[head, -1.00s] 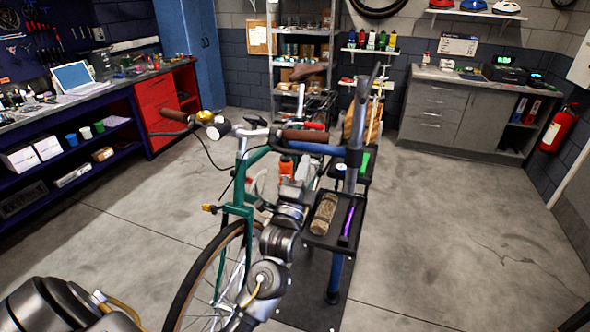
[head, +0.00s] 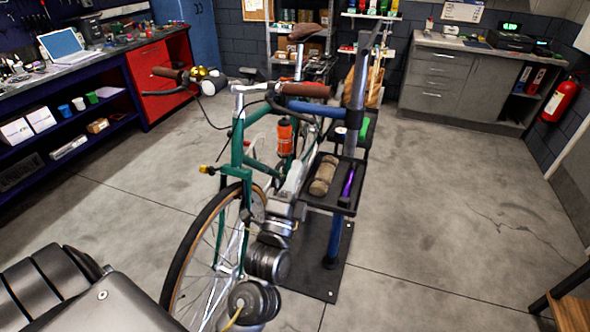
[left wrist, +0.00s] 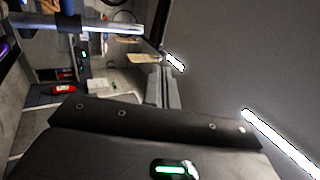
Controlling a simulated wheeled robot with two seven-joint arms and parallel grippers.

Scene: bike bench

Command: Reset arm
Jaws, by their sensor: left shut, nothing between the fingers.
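My left arm comes in from the lower left of the head view. Its grey joints run up in front of the bike's front wheel. My left gripper (head: 300,172) is small and partly hidden there, between the green bike (head: 237,150) and the black tool tray (head: 345,200). Whether it touches either cannot be told. In the left wrist view the gripper's fingers (left wrist: 163,88) are together with nothing between them. That view is turned sideways. My right gripper is not in view.
The tray on the blue repair stand holds a brown roll (head: 323,175) and a purple tool (head: 348,182). An orange bottle (head: 284,137) is on the bike frame. A wooden stool (head: 572,312) is at the lower right. Open floor (head: 450,210) lies right of the stand.

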